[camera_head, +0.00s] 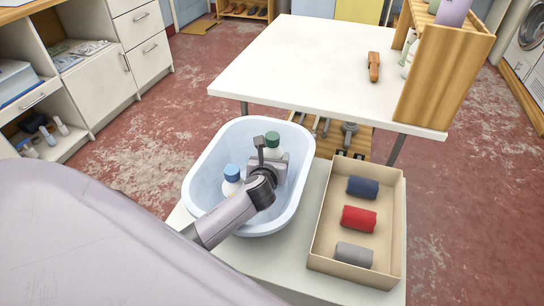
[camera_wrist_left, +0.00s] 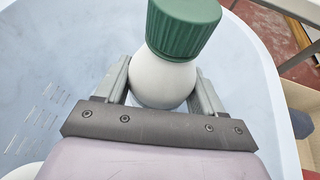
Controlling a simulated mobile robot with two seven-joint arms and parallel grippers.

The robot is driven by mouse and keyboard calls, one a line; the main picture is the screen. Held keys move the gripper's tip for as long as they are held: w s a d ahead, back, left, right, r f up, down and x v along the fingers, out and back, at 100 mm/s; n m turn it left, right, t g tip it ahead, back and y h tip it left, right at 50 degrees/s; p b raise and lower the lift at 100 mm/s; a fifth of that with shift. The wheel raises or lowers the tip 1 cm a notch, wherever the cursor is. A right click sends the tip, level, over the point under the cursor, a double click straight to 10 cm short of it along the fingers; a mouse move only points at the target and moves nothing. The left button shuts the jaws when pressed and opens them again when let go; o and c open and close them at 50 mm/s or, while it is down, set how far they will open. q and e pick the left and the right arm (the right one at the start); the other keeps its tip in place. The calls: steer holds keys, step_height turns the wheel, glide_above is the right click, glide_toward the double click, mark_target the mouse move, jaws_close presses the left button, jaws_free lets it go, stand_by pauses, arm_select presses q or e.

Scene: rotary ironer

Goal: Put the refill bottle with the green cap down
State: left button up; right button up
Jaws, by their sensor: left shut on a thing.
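The refill bottle with the green cap (camera_head: 272,140) is inside the pale blue tub (camera_head: 192,190) in the head view, partly hidden by my arm. In the left wrist view the bottle's white body (camera_wrist_left: 163,80) and green cap show close up. My left gripper (camera_head: 268,160) reaches down into the tub and is shut on this bottle, one finger on each side of its white body. The bottle's base is hidden, so I cannot tell whether it touches the tub floor. My right gripper is not in view.
A bottle with a blue cap (camera_head: 232,174) stands in the tub left of my gripper. A box (camera_head: 313,250) with blue, red and grey rolls is right of the tub. A white table (camera_head: 300,65) behind carries a wooden rack (camera_head: 450,75) and an orange-brown object (camera_head: 374,67).

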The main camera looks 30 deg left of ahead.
arm_select(q)
steer(key=o, duration=0.8)
steer(key=shift+c, duration=0.2)
steer(key=shift+r, duration=0.15)
steer(key=shift+r, duration=0.4)
steer(key=shift+s+d+r+p, duration=0.1)
steer(key=shift+s+r+p, duration=0.1)
steer(key=shift+r+p, duration=0.15)
steer(key=p+v, duration=0.2)
steer(key=v, duration=0.9)
steer(key=shift+s+p, duration=0.2)
steer(key=shift+p, duration=0.15)
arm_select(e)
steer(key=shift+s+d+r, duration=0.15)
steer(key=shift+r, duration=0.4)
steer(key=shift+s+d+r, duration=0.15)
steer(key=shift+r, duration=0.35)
arm_select(q)
steer(key=shift+f, duration=0.1)
